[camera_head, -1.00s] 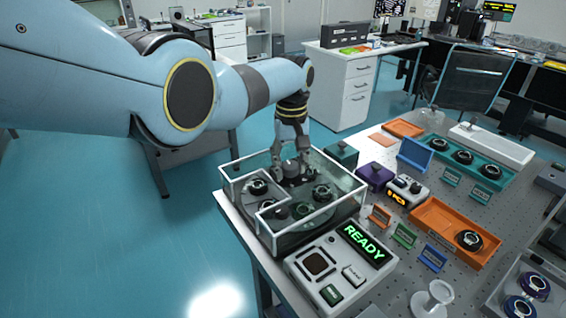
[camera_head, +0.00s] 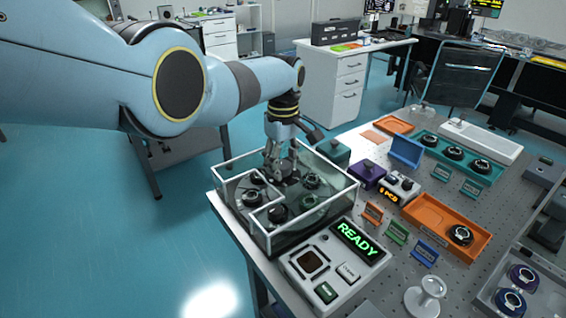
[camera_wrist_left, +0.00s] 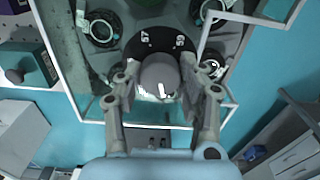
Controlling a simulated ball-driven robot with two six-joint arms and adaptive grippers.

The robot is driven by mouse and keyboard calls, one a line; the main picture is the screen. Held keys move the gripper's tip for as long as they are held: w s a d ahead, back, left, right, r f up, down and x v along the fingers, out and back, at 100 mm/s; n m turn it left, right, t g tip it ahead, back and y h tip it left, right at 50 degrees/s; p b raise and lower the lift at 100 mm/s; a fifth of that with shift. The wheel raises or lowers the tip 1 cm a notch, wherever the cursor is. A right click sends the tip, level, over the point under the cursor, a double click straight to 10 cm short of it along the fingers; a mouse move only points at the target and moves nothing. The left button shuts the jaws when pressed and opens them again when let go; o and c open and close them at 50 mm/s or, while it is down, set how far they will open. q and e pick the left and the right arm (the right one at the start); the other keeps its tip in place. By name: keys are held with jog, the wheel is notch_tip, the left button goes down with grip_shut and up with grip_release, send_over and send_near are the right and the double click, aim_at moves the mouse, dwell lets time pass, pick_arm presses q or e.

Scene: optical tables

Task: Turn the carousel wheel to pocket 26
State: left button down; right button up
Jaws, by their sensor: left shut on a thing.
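The carousel wheel (camera_head: 293,200) sits inside a clear-walled box with a white rim (camera_head: 305,217) at the table's near left corner. Several dark pockets with ringed parts stand around it. My left gripper (camera_head: 281,176) reaches down into the box from above. In the left wrist view, my left gripper (camera_wrist_left: 160,82) is shut on the round grey knob (camera_wrist_left: 158,72) at the wheel's middle, one finger on each side. The numbers 57 and 59 show on the dark disc (camera_wrist_left: 178,42) beside the knob; 26 is not readable. My right gripper is out of view.
A control box with a green READY display (camera_head: 357,240) stands in front of the carousel. A purple box (camera_head: 368,175), an orange tray (camera_head: 425,240) and a teal tray (camera_head: 490,177) lie to the right. The white box rim closely surrounds my gripper.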

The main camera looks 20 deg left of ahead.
pick_arm(q)
jog(key=shift+r+n, duration=0.1)
jog(key=shift+n, duration=3.7)
jog(key=shift+w+n, duration=0.1)
jog(key=shift+n, duration=3.7)
jog(key=c, duration=0.8)
grip_release()
jog(key=shift+o, duration=0.2)
